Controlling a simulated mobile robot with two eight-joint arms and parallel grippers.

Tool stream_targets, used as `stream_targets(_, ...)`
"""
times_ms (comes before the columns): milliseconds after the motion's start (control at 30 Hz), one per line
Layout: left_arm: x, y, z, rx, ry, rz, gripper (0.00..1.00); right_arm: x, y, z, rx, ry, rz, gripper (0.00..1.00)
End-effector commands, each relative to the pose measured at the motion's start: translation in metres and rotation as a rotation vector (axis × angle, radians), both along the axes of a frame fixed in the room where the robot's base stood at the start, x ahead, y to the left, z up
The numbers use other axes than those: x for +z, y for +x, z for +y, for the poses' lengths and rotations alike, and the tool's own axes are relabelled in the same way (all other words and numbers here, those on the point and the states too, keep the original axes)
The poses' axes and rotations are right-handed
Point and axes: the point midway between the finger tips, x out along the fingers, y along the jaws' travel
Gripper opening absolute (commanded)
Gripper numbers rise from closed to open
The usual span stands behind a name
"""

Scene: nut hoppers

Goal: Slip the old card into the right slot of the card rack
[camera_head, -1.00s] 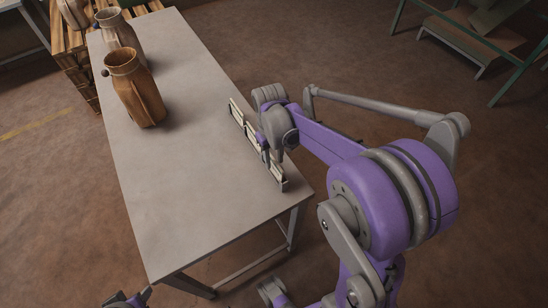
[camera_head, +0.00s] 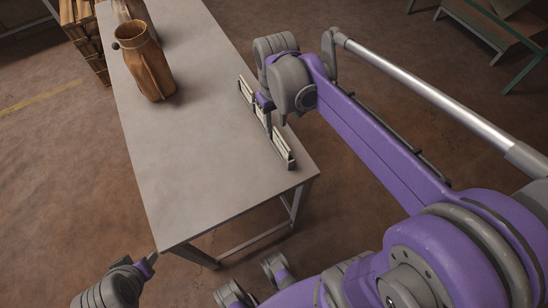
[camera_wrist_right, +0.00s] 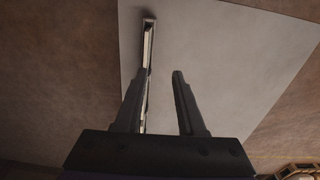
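The card rack (camera_head: 290,164) is a narrow dark strip with pale cards standing along the table's right edge. Pale cards (camera_head: 281,146) show in its near part, and one more shows at the far end. I cannot tell which card is the old one. My right gripper (camera_head: 268,125) is over the middle of the rack and hides part of it. In the right wrist view its fingers (camera_wrist_right: 160,73) are apart with bare tabletop showing between them; the rack (camera_wrist_right: 149,40) runs beside the left finger. My left gripper (camera_head: 150,262) is low at the left, off the table; its fingers are unclear.
The grey table (camera_head: 190,160) is mostly clear. A brown wooden-looking jug (camera_head: 150,68) stands at its far left, with another vessel behind it. Slatted wooden crates (camera_head: 88,45) stand beyond the table's far left. A green-framed stand (camera_head: 490,30) is at the upper right.

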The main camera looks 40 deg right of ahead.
Motion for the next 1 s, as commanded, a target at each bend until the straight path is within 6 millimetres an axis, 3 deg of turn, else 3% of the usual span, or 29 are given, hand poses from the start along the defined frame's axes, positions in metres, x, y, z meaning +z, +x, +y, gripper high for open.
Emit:
stream_targets(33,0.0,0.0,0.0,0.0,0.0,0.0,0.5,-0.006,-0.017,0.016,0.018,-0.006,-0.046,0.39)
stream_targets(200,0.0,0.0,0.0,0.0,0.0,0.0,0.5,-0.03,-0.062,0.055,0.055,-0.018,-0.219,0.39)
stream_targets(400,0.0,0.0,0.0,0.0,0.0,0.0,0.5,-0.058,-0.099,0.081,0.082,-0.008,-0.369,0.39)
stream_targets(567,0.0,0.0,0.0,0.0,0.0,0.0,0.5,-0.068,-0.11,0.088,0.088,-0.001,-0.417,0.39)
stream_targets(833,0.0,0.0,0.0,0.0,0.0,0.0,0.5,-0.069,-0.11,0.088,0.088,-0.001,-0.422,0.39)
stream_targets(1000,0.014,0.002,0.0,0.0,0.0,-0.005,0.5,-0.055,-0.108,0.088,0.088,-0.001,-0.426,0.39)
